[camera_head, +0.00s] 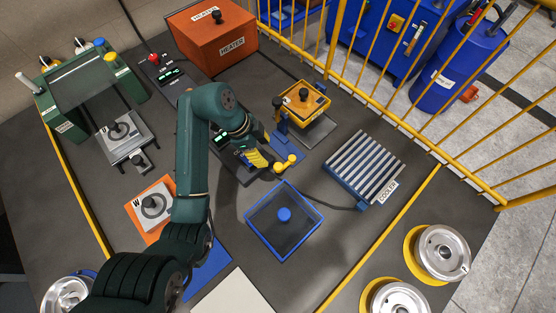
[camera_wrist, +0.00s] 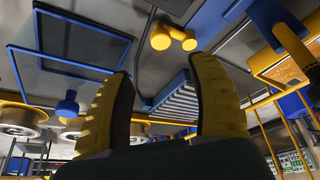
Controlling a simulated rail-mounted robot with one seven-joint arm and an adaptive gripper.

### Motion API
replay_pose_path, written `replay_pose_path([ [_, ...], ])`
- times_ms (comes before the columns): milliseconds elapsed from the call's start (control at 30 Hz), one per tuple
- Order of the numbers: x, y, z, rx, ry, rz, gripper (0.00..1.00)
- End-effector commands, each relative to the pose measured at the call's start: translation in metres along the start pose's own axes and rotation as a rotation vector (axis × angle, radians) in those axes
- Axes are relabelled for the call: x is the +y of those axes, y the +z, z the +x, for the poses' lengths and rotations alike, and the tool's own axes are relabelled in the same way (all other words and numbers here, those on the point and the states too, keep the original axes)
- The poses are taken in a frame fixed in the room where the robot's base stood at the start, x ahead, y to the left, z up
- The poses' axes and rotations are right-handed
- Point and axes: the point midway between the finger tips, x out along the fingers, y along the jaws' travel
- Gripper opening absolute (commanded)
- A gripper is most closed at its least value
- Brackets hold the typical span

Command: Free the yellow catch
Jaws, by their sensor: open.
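The yellow catch (camera_head: 285,163) is a short bar with rounded ends, beside the small press with the blue post. In the wrist view the catch (camera_wrist: 172,38) shows beyond the fingertips, above the gap between them. My gripper (camera_head: 261,160), with yellow ribbed fingers, is just left of the catch in the head view. In the wrist view my gripper (camera_wrist: 160,70) is open, with nothing between its fingers. Whether a finger touches the catch cannot be told.
A blue-framed dark lid (camera_head: 284,219) with a blue knob lies in front of the catch. The slatted cooler (camera_head: 364,166) is to the right, the orange heater (camera_head: 212,40) behind. A yellow railing (camera_head: 420,121) bounds the back right.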

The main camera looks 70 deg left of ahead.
Motion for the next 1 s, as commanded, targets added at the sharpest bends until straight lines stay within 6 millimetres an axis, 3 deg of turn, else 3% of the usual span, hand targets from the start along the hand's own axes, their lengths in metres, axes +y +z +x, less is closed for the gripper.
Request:
replay_pose_path([
  [33,0.0,0.004,0.019,0.0,-0.001,0.002,0.58],
  [500,-0.001,0.002,0.096,-0.001,-0.003,0.001,0.58],
  [700,-0.001,0.0,0.111,-0.001,-0.003,0.0,0.58],
  [967,-0.001,0.0,0.112,-0.001,-0.003,-0.001,0.58],
  [1000,-0.001,0.0,0.112,-0.001,-0.003,-0.001,0.54],
])
